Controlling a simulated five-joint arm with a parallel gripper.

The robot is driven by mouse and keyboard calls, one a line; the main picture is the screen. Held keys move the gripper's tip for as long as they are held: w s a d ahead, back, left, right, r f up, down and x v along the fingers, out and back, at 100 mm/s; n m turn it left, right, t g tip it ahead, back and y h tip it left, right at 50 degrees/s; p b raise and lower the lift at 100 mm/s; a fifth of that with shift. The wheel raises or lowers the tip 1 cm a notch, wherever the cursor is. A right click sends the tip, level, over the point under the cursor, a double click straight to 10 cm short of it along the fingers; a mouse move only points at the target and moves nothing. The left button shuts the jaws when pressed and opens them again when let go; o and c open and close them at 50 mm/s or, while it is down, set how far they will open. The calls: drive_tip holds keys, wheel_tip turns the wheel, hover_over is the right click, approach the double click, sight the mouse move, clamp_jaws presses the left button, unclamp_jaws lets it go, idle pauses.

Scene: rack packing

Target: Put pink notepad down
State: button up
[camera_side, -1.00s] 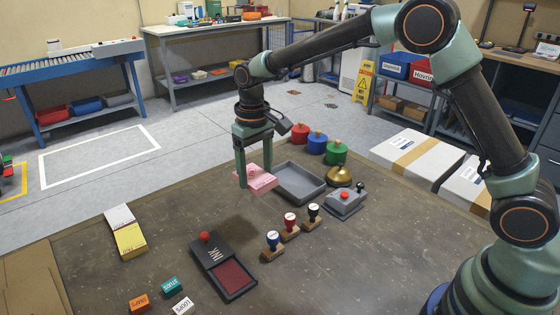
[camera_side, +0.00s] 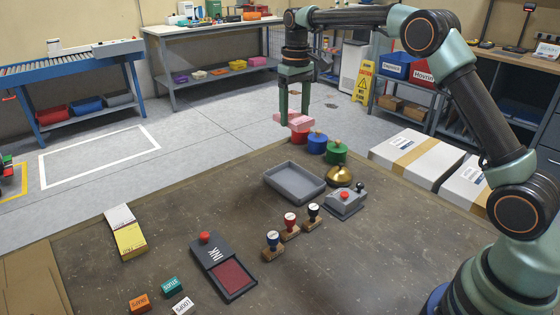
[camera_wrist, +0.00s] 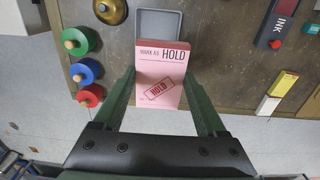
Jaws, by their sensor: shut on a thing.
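The pink notepad (camera_side: 293,121) is between the fingers of my gripper (camera_side: 293,120), held in the air. The grey tray (camera_side: 270,184) lies empty on the table. It also shows beyond the notepad in the wrist view (camera_wrist: 141,24), partly covered by it.
Red (camera_side: 299,138), blue (camera_side: 317,143) and green (camera_side: 337,153) round pots stand near the far edge. A brass bell (camera_side: 339,177), a grey device (camera_side: 345,203), several stamps (camera_side: 290,224) and an ink pad (camera_side: 224,264) are nearby. White and yellow pads (camera_side: 126,234) lie at left.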

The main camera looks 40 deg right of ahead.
sight(295, 185)
drive_tip(key=shift+d+f, duration=0.3)
drive_tip(key=shift+d, duration=0.15)
wheel_tip(295, 185, down, 19)
drive_tip(key=shift+f, duration=0.2)
drive_tip(key=shift+f, duration=0.2)
drive_tip(key=o, duration=1.1)
drive_tip(key=shift+o, duration=0.2)
